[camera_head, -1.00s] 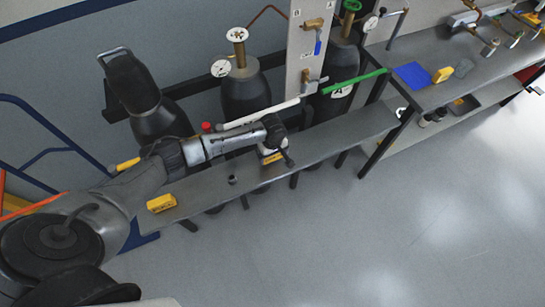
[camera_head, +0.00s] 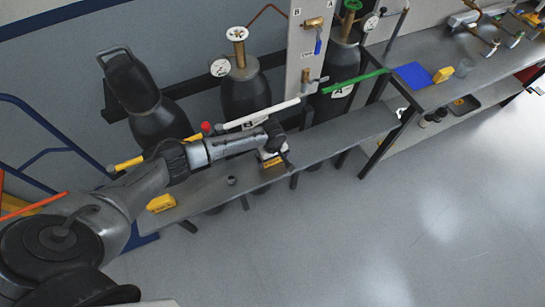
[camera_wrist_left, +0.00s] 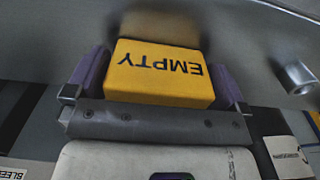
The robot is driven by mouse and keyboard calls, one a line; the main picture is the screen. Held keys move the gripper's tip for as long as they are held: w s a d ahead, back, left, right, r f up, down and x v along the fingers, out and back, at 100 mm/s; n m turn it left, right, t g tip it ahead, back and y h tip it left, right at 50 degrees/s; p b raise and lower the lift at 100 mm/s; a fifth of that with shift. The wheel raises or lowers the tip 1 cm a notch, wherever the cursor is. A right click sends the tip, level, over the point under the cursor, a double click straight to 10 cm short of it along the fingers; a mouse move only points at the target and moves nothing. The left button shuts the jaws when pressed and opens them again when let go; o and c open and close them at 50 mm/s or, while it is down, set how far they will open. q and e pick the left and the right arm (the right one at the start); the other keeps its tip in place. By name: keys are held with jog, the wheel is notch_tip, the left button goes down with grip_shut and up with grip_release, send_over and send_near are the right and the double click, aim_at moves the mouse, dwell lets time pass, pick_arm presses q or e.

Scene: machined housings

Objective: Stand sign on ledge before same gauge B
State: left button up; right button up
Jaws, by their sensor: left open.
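A yellow block sign (camera_wrist_left: 160,75) marked EMPTY sits between the two purple-padded fingers of my left gripper (camera_wrist_left: 162,68) in the wrist view. In the head view this sign (camera_head: 273,162) is partly hidden by my left gripper (camera_head: 272,155), low over the grey ledge (camera_head: 330,140). The gripper is open around the sign. The sign is in front of the middle dark cylinder (camera_head: 243,92), a little to its right. That cylinder carries a white round gauge (camera_head: 221,67); its label is mostly hidden by my arm. My right gripper is out of view.
Another yellow block (camera_head: 161,203) lies at the ledge's left end. A small dark round piece (camera_head: 231,181) stands between it and my gripper. A cylinder labelled A (camera_head: 340,90) stands right of the post (camera_head: 306,60). A bench with a blue sheet (camera_head: 413,75) is at right.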

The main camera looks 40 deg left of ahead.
pick_arm(q)
notch_tip(320, 180, up, 12)
jog(key=shift+r+p, duration=0.1)
jog(key=shift+p, duration=1.15)
jog(key=s+d+f+m+t+h, duration=0.15)
jog(key=s+d+f+m, duration=0.25)
jog(key=s+d+m, duration=0.75)
jog(key=s+r+m+t, duration=0.1)
jog(key=s+r+m, duration=0.1)
jog(key=s, duration=0.7)
jog(key=s+r+m+t+y, duration=0.1)
jog(key=s+r, duration=0.3)
jog(key=s, duration=0.5)
jog(key=shift+s+a+m, duration=0.35)
jog(key=shift+s+a, duration=0.05)
jog(key=shift+a, duration=0.05)
jog(key=shift+c, duration=0.4)
